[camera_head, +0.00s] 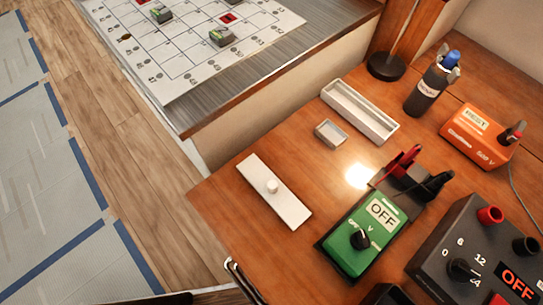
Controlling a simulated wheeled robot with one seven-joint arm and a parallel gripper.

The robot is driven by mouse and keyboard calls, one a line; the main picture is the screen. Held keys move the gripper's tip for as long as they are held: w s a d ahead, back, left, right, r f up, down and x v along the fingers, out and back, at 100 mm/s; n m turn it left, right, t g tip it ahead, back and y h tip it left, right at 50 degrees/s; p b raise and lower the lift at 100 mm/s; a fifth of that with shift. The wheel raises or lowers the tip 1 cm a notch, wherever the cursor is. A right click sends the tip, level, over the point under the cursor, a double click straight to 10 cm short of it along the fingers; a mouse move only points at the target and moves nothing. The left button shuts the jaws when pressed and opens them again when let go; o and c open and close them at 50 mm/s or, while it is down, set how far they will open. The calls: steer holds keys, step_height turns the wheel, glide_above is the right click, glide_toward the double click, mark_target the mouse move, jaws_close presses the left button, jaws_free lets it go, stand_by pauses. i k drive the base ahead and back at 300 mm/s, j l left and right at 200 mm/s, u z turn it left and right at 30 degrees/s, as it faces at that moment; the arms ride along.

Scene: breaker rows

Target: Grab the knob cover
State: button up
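A flat white rectangular plate with a small round knob standing up from its middle lies on the wooden table; it looks like the knob cover (288,207). It lies slantwise near the table's left edge, left of a green meter. Its knob faces up, and nothing covers it. My gripper is not seen in this view, so its distance from the cover cannot be told.
A long white open tray (343,104) and a small grey box (330,133) lie behind the cover. The green meter (346,252) with red and black clips, a dark OFF unit (452,240), an orange tester (479,137) and a dark bottle (425,92) stand to the right.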

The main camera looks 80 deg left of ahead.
mark_target(280, 199)
steer(key=u, duration=1.45)
steer(key=k+l+u, duration=0.1)
steer(key=k+l, duration=0.2)
steer(key=l, duration=0.25)
steer(key=k+l, duration=0.35)
steer(key=l, duration=0.15)
steer(key=k+l+u, duration=0.15)
steer(key=k+l, duration=0.2)
steer(key=l, duration=0.2)
steer(key=i, duration=0.5)
